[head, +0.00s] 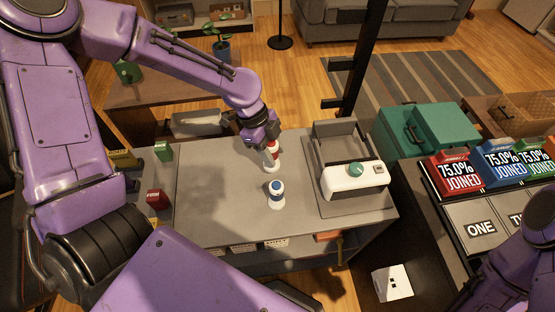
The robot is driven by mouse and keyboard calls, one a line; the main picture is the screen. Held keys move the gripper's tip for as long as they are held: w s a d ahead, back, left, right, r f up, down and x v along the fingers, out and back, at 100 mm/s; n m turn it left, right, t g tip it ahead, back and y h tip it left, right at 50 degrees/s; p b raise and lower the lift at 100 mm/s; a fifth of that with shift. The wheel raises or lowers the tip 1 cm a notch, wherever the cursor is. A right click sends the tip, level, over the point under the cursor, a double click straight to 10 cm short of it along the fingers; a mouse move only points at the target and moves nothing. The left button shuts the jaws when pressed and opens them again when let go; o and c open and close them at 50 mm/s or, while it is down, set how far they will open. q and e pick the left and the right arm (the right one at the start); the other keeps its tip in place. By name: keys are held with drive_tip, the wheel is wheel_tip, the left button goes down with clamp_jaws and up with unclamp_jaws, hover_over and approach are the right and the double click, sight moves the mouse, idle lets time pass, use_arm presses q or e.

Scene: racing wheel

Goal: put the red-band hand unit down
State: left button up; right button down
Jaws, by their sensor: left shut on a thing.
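The red-band hand unit (272,164) is white with a red band. My left gripper (266,146) is shut on its upper part from above, and the fingers hide some of it. The unit is close to upright over the grey worktop (220,200), left of the white-fronted machine. I cannot tell whether its base touches the worktop. A second hand unit, white with a blue band (276,194), stands upright on the worktop just nearer to me. My right gripper is not in view.
The white-fronted machine with a green knob (356,170) stands at the worktop's right end. A small red block (155,199) and a green block (163,151) are at the left. The worktop between is bare. A teal case (430,130) and display signs (455,175) are farther right.

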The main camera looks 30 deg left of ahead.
sight(277, 158)
use_arm(q)
drive_tip(key=shift+w+d+f, duration=0.15)
drive_tip(key=shift+w+f, duration=0.5)
drive_tip(key=shift+f, duration=0.3)
wheel_tip(277, 158, down, 3)
drive_tip(key=shift+w+d+r, duration=0.1)
drive_tip(key=shift+r, duration=0.1)
drive_tip(key=shift+w+f, duration=0.15)
drive_tip(key=shift+f, duration=0.3)
drive_tip(key=o, duration=1.2)
drive_tip(key=shift+f, duration=0.1)
drive_tip(key=shift+r+p, duration=0.3)
drive_tip(key=v, duration=1.2)
drive_tip(key=shift+p, duration=0.3)
